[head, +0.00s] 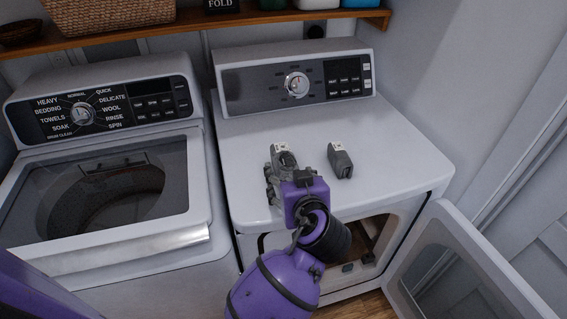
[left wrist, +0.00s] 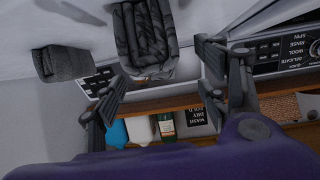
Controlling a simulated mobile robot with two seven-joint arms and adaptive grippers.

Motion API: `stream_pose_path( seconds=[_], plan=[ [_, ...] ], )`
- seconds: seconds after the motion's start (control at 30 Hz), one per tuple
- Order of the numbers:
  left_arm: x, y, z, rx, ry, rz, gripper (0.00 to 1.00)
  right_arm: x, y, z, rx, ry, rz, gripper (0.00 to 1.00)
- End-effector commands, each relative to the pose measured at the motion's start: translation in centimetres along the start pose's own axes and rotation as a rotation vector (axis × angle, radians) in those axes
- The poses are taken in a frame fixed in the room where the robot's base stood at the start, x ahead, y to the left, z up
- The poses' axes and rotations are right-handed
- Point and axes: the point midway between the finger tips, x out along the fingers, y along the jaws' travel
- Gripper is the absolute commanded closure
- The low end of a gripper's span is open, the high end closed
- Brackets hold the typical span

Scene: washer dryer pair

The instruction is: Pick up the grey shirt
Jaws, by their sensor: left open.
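A dark grey folded cloth, which looks like the grey shirt (left wrist: 145,38), shows in the left wrist view beyond and between the fingers of my left gripper (left wrist: 158,95). In the head view, the grey shirt (head: 288,159) lies on the dryer's top, partly hidden by the gripper. My left gripper (head: 284,174) is open, with its purple wrist below it. I cannot tell whether the fingers touch the cloth. My right gripper is in neither view.
Another small grey folded item (head: 340,161) lies to the right on the dryer (head: 410,160); it also shows in the left wrist view (left wrist: 60,62). The dryer door (head: 460,262) hangs open. The washer (head: 180,222) stands left. A wooden shelf (head: 190,24) runs behind.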

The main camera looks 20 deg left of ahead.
Motion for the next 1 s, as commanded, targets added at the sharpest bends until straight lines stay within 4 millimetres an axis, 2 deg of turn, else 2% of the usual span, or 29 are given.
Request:
stream_pose_path(
  seconds=[0.3,0.53,0.67,0.87,1.0],
  plan=[
    [3.5,0.1,-0.1,0.002,0.004,-0.003,0.33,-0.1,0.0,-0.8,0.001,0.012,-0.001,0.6],
    [6.8,0.4,0.1,0.001,0.005,-0.002,0.33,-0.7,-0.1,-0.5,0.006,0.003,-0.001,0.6],
    [7.6,0.4,0.3,0.0,0.002,-0.001,0.33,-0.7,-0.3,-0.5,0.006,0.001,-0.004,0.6],
    [7.6,0.4,0.4,0.0,0.0,-0.001,0.33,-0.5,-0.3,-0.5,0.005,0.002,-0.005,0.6],
    [7.6,0.4,0.4,0.0,0.0,-0.001,0.5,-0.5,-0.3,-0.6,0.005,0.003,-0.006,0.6]
  ],
)
